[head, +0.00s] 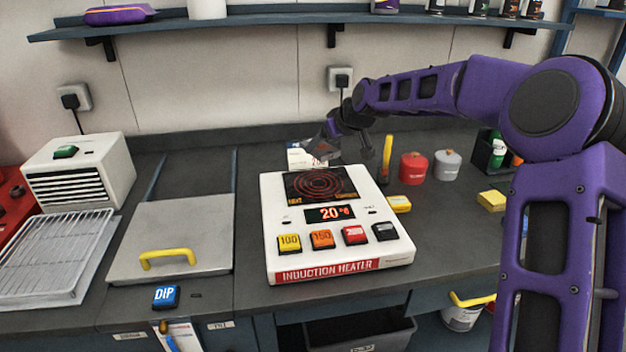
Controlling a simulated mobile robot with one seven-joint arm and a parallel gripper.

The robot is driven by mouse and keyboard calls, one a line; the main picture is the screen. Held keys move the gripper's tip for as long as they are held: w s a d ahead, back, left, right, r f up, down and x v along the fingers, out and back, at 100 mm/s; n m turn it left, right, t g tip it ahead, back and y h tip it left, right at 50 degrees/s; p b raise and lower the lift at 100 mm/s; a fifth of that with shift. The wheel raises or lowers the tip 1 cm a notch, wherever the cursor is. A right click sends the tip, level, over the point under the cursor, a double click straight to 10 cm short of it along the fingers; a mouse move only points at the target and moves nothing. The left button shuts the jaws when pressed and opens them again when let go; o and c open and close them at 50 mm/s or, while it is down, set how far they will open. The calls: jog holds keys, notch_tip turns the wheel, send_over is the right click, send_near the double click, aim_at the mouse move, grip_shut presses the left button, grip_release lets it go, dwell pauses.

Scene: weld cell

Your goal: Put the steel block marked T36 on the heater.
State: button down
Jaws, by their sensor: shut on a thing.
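The induction heater (274,232) is a white box on the bench, with a dark square plate with red rings (320,184) on top. Its display reads 20 in red. My gripper (330,146) is behind and slightly above the plate's back edge, seen small and partly hidden by its own wrist. It is shut on a small grey thing (318,152), which looks like the steel block. I cannot read a T36 mark on it. The plate looks bare.
A white card (296,158) stands behind the heater. A yellow stick (387,158), a red canister (413,168) and a grey canister (447,164) stand to its right. A lidded grey tank (175,225) with a yellow handle is on the left. A shelf (250,27) runs above.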

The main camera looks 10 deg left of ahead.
send_near(316, 181)
jog(key=b+x, duration=0.1)
jog(key=x, duration=0.4)
jog(key=shift+a, duration=0.15)
grip_release()
jog(key=shift+f, duration=0.15)
jog(key=p+v, duration=0.1)
jog(key=v, duration=1.1)
